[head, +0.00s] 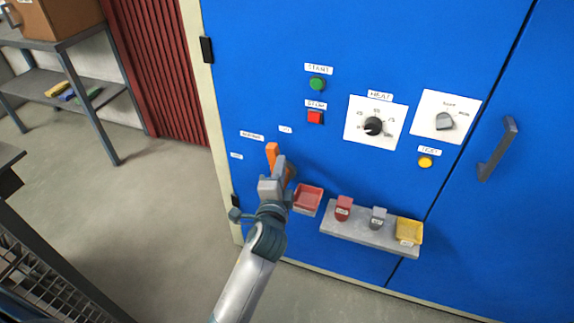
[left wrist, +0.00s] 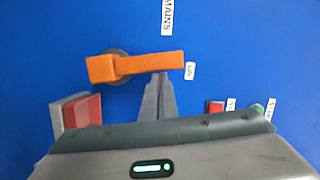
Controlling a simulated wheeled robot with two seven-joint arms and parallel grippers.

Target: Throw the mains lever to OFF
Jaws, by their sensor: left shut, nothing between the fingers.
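The orange mains lever (head: 272,153) is on the blue cabinet front in the head view, below the MAINS label (head: 251,135). In the left wrist view the lever (left wrist: 150,64) reaches from its round grey pivot (left wrist: 118,80) toward a small white label (left wrist: 190,70), which looks like ON. In the head view the lever points up. My left gripper (head: 277,163) is shut and empty, and hides part of the lever. In the left wrist view its fingertips (left wrist: 160,78) are at the lever's long side; contact cannot be told. My right gripper is not in view.
Green START (head: 317,84) and red STOP (head: 315,117) buttons are above. A door handle (head: 497,150) sticks out at right.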

